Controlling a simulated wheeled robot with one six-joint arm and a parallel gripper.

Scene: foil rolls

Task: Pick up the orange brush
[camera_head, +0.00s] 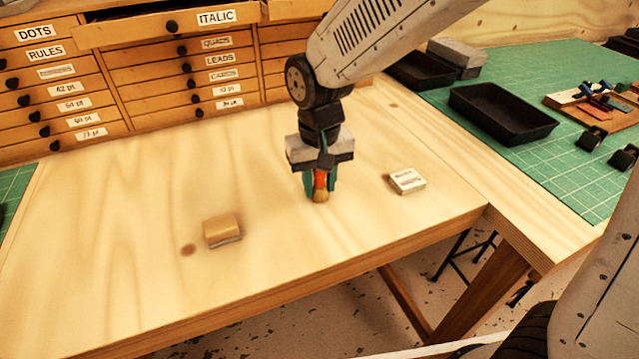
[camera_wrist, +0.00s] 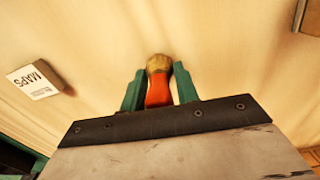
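The orange brush (camera_head: 320,181) is upright between the two teal fingers of my gripper (camera_head: 320,186), with its tan rounded end pointing down. In the wrist view, the orange body (camera_wrist: 159,91) and tan end of the brush show between the fingertips (camera_wrist: 160,80). The fingers lie close along both sides of the brush and appear shut on it. The brush's upper part is hidden by the gripper. The tan end is at or just above the wooden tabletop (camera_head: 120,240); I cannot tell whether it touches.
A small white labelled block (camera_head: 407,181) lies right of my gripper, and a tan block (camera_head: 222,231) lies front left. Labelled drawers (camera_head: 190,75) stand behind, with the top one pulled out. A black tray (camera_head: 503,112) sits on the green mat at right. The tabletop between is clear.

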